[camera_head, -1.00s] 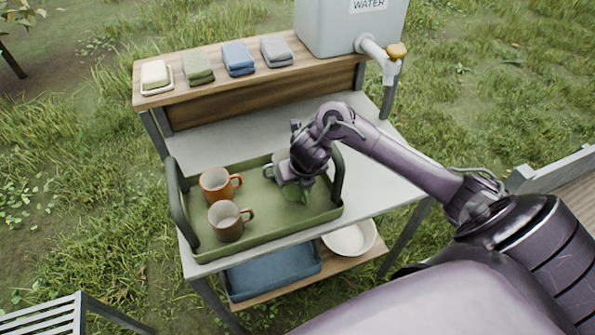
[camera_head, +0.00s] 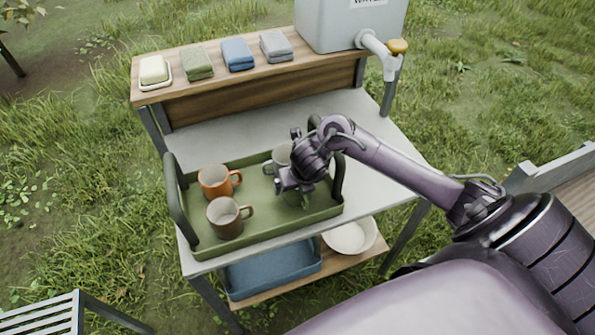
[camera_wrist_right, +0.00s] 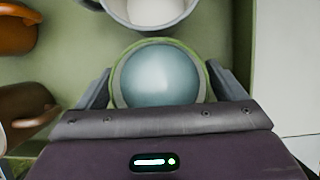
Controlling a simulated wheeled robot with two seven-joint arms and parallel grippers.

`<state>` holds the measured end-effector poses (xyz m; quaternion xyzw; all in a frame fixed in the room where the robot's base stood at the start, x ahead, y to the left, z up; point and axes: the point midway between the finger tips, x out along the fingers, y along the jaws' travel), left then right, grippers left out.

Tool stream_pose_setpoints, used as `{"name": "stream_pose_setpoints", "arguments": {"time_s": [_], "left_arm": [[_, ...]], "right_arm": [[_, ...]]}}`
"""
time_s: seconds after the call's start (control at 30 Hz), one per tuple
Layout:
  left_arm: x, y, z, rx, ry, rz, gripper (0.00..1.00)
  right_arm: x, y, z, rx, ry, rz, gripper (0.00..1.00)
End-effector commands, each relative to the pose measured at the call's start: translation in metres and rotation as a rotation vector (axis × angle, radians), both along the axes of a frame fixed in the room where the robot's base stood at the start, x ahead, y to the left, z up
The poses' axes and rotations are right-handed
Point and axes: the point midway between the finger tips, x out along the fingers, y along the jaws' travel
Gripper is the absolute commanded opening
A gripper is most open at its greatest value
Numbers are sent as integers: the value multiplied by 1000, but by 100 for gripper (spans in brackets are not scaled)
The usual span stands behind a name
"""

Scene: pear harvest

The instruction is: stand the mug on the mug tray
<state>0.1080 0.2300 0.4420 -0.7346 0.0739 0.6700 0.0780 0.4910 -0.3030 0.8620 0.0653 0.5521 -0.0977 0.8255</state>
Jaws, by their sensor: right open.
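A green mug (camera_head: 293,198) with a pale bluish inside stands on the green mug tray (camera_head: 268,226), at its right end. My right gripper (camera_head: 296,188) is over this mug and hides much of it in the head view. In the right wrist view the round green mug (camera_wrist_right: 160,78) lies between my two open fingers (camera_wrist_right: 160,90). I cannot tell whether they touch it. My left gripper is not in view.
An orange mug (camera_head: 214,181), a brown mug (camera_head: 225,217) and a grey mug (camera_head: 281,157) also stand on the tray. The tray has tall dark handles at both ends. A water tank (camera_head: 345,25) stands at the back. The bench top (camera_head: 235,135) behind the tray is clear.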

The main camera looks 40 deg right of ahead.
Motion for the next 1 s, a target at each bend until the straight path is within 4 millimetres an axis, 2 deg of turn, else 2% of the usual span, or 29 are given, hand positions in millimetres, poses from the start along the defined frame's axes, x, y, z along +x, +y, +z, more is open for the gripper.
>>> {"name": "stream_pose_setpoints", "arguments": {"time_s": [0.17,0.27,0.5,0.7,0.83,1.0], "left_arm": [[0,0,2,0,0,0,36],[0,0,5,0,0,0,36],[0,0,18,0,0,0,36],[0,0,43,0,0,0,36],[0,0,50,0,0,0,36],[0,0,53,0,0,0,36]], "right_arm": [[0,0,2,0,0,0,90],[-2,1,10,0,-2,1,90],[-18,4,56,-4,-5,3,90],[-34,7,96,-6,-4,2,90],[-40,9,109,-4,-2,2,90],[-45,11,114,-1,0,0,90]]}}
